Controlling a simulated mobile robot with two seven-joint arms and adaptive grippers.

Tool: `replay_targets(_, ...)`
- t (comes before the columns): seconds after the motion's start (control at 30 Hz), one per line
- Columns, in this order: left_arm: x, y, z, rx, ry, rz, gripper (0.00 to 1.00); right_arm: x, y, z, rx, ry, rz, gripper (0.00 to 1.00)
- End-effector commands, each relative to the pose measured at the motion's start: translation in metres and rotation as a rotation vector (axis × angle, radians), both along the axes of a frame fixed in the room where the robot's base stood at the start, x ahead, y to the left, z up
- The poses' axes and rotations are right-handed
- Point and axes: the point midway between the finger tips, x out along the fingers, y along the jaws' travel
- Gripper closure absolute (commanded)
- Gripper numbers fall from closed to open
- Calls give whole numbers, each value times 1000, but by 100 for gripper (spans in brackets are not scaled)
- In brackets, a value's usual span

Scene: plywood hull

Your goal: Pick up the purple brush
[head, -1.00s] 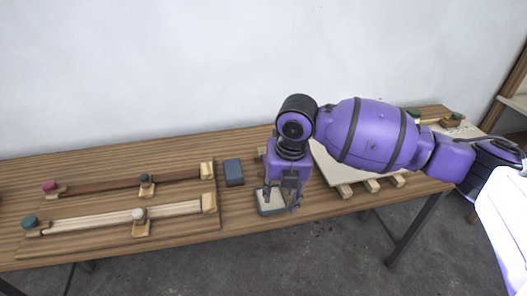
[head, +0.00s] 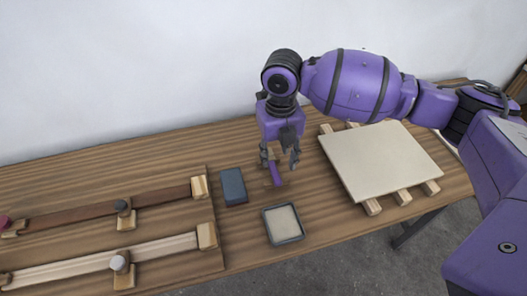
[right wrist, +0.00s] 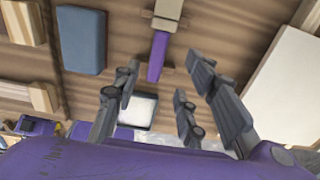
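The purple brush (head: 277,174) lies on the wooden table, partly hidden behind my right gripper in the head view. In the right wrist view its purple handle (right wrist: 157,57) points toward the gripper and its pale head (right wrist: 167,10) is at the top edge. My right gripper (head: 280,163) is open and empty, pointing down over the brush. In the right wrist view the gripper's fingers (right wrist: 160,98) are spread apart, with the handle ahead of the gap between them. My left gripper is in neither view.
A shallow dark-rimmed tray (head: 271,238) lies in front of the brush. A dark blue block (head: 233,187) is to its left. A pale board (head: 380,160) on wooden strips is to the right. Wooden rail fixtures (head: 160,247) fill the left.

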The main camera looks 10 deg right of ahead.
Motion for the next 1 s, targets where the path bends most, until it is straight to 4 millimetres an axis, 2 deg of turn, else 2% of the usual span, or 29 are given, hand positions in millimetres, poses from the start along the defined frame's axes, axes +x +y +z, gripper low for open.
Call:
replay_targets(0.17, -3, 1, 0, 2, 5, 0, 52, 1, 2, -16, 0, 0, 0, 61)
replay_targets(0.4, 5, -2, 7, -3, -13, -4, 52, 2, 5, -50, 0, -1, -2, 61)
replay_targets(0.67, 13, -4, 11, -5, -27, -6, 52, 2, 4, -54, 0, -3, -1, 62)
replay_targets(0.93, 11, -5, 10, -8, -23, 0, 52, 2, 4, -54, 0, -2, -1, 98)
replay_targets(1.0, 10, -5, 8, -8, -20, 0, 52, 2, 4, -53, 0, -2, -1, 100)
